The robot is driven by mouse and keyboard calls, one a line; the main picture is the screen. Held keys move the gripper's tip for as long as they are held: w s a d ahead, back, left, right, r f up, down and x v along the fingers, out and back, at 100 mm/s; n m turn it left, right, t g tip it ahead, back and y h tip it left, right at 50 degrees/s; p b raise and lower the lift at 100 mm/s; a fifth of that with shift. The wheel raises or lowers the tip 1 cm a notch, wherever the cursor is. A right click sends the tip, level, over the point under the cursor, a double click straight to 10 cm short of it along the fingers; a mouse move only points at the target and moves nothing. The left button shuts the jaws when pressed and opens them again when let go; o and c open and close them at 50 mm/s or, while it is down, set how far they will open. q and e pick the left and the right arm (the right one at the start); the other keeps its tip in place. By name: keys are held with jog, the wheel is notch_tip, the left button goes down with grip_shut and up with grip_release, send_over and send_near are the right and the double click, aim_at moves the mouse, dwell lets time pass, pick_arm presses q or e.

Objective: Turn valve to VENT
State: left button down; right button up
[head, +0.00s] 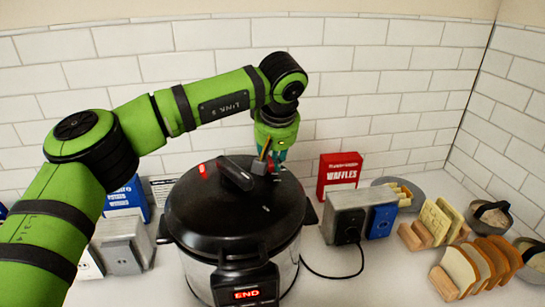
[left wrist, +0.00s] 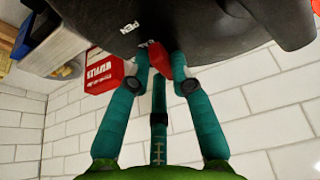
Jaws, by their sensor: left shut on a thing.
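The pressure cooker (head: 238,215) stands on the counter with its black lid on, and its front display reads END. My left gripper (head: 268,164) reaches down to the back of the lid, behind the lid handle (head: 235,174). In the left wrist view its teal fingers (left wrist: 161,62) are shut on the small red valve (left wrist: 158,60) at the edge of the black lid (left wrist: 210,25). The fingers partly hide the valve, and I cannot read which setting it points to. My right gripper is not in view.
A red waffles box (head: 338,172) stands behind the cooker to the right. A toaster (head: 346,216) with a black cord is at its right, with bread racks (head: 468,268) beyond. A blue box (head: 126,200) is at the left. The tiled wall is close behind.

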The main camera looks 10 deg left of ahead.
pick_arm(q)
jog(key=n, duration=0.1)
jog(key=n+p, duration=0.1)
jog(key=y, duration=0.1)
jog(key=shift+w+d+r+n+g+p, duration=0.15)
jog(key=shift+w+d+n+g+p, duration=0.15)
jog(key=shift+n+p, duration=0.1)
jog(key=shift+w+d+n+y+p, duration=0.15)
jog(key=shift+n+y+p, duration=0.15)
jog(key=shift+n+p, duration=0.45)
jog(key=n+p, duration=0.1)
jog(key=n+g+p, duration=0.1)
jog(key=n+p, duration=0.1)
jog(key=shift+w+d+r+n+g+y+p, duration=0.1)
jog(key=shift+w+d+n+g+y+p, duration=0.15)
jog(key=shift+w+g+y+p, duration=0.1)
jog(key=shift+w+f+n+g+p, duration=0.2)
jog(key=shift+w+n+g+p, duration=0.05)
jog(key=shift+n+p, duration=0.9)
jog(key=c, duration=1.1)
grip_release()
jog(key=shift+a, duration=0.1)
jog(key=shift+f, duration=0.1)
